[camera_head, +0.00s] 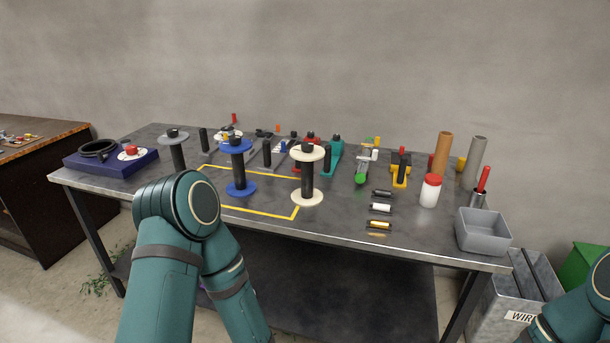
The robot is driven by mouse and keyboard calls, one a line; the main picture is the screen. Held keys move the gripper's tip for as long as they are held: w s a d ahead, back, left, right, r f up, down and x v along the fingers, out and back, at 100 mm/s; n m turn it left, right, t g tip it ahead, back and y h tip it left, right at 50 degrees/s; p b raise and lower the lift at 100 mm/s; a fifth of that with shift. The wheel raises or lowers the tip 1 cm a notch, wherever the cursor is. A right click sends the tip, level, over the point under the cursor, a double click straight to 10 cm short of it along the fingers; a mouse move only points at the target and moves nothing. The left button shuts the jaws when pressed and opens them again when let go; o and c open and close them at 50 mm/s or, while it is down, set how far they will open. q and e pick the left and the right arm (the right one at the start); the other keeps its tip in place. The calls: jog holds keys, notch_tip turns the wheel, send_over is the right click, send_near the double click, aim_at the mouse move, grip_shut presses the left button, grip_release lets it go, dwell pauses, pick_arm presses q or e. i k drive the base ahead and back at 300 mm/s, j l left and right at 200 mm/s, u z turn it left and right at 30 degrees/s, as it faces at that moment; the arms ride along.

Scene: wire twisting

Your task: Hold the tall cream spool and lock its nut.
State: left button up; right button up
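The tall cream spool (307,197) stands upright near the middle of the table, with cream discs at top and bottom and a dark core. A small black piece, which looks like its nut (307,147), sits on top of the upper disc. Whether the nut is locked cannot be seen. No gripper touches the spool. My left arm bends at the table's front left and runs down out of the picture, so its gripper is out of view. Only a piece of my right arm shows at the lower right corner; its gripper is out of view too.
A blue spool (239,188) stands left of the cream one, and a grey spool (173,135) further left. Yellow lines (262,214) mark the table (345,233). Small cylinders (380,208), a red-capped bottle (430,191) and a grey bin (483,234) lie to the right.

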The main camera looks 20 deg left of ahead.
aim_at(307, 146)
jog(key=z, duration=0.35)
jog(key=j+z, duration=0.3)
jog(key=j, duration=0.2)
jog(key=j+z, duration=0.25)
jog(key=j, duration=0.65)
jog(key=k+j+z, duration=0.1)
jog(key=j, duration=0.3)
jog(key=k+j+z, duration=0.1)
jog(key=j, duration=0.3)
jog(key=k+j, duration=0.15)
jog(key=j, duration=0.2)
jog(key=k+j+z, duration=0.1)
jog(key=j, duration=0.3)
